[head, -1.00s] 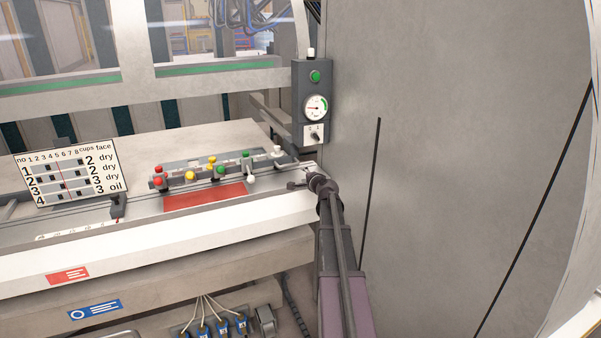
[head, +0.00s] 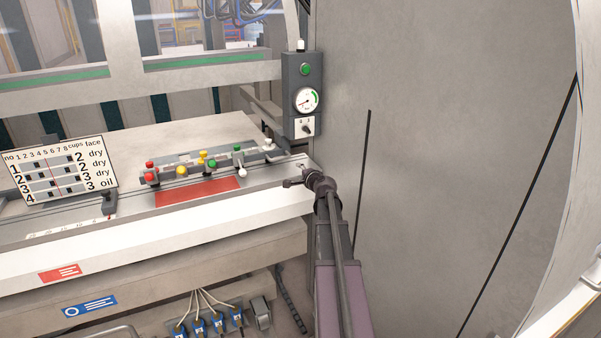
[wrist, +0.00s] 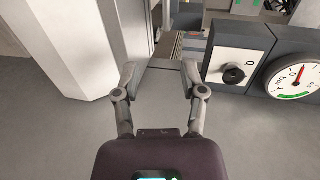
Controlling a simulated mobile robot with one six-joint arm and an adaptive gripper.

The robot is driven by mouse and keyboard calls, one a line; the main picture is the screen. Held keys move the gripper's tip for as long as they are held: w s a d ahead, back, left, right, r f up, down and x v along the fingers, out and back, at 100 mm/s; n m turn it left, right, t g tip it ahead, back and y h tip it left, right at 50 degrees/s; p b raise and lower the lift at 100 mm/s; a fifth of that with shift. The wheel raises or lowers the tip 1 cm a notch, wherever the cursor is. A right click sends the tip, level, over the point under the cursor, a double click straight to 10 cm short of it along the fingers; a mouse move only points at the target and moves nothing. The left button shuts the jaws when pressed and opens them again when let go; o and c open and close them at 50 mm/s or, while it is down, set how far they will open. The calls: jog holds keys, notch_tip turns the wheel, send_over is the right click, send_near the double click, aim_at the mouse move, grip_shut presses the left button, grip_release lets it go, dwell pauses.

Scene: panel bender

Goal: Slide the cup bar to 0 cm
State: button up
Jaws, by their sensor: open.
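The grey bar with red, yellow, green and white knobs, apparently the cup bar (head: 216,167), lies along the pale bench behind a red plate (head: 197,193). A dark block with a red pointer (head: 108,203) stands left of it, by a printed scale (head: 62,225) whose numbers are too small to read surely. My gripper (head: 296,180) is at the right end of the bench, apart from the knobs. In the wrist view my gripper (wrist: 160,72) has its two fingers spread, with nothing between them. The cup bar cannot be made out surely in the wrist view.
A grey box with a green button (head: 305,69), gauge (head: 306,99) and switch (head: 307,126) is mounted above my gripper; its switch shows close to the right finger in the wrist view (wrist: 232,74). A large grey panel (head: 440,150) bounds the right side. A numbered chart (head: 58,172) stands left.

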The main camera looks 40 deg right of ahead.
jog(key=s+a+f+n+g+y, duration=0.1)
jog(key=a+f+n+g+y, duration=0.2)
jog(key=a, duration=0.7)
jog(key=s+a+f+n+g+y, duration=0.1)
jog(key=a+f+n+y, duration=0.3)
jog(key=a, duration=0.6)
jog(key=s+a+f+n+g, duration=0.15)
jog(key=a+n, duration=0.35)
jog(key=a, duration=0.5)
jog(key=s+a+f+n+g+h, duration=0.1)
jog(key=s+a+f+n+g, duration=0.2)
jog(key=s+a, duration=0.5)
jog(key=s+a+f+n+g+h, duration=0.2)
jog(key=s+a+n+g, duration=0.3)
jog(key=s+a, duration=0.3)
jog(key=s+f+g, duration=0.1)
jog(key=s, duration=0.1)
jog(key=shift+s+a+n+g, duration=0.3)
jog(key=shift+a+g, duration=0.05)
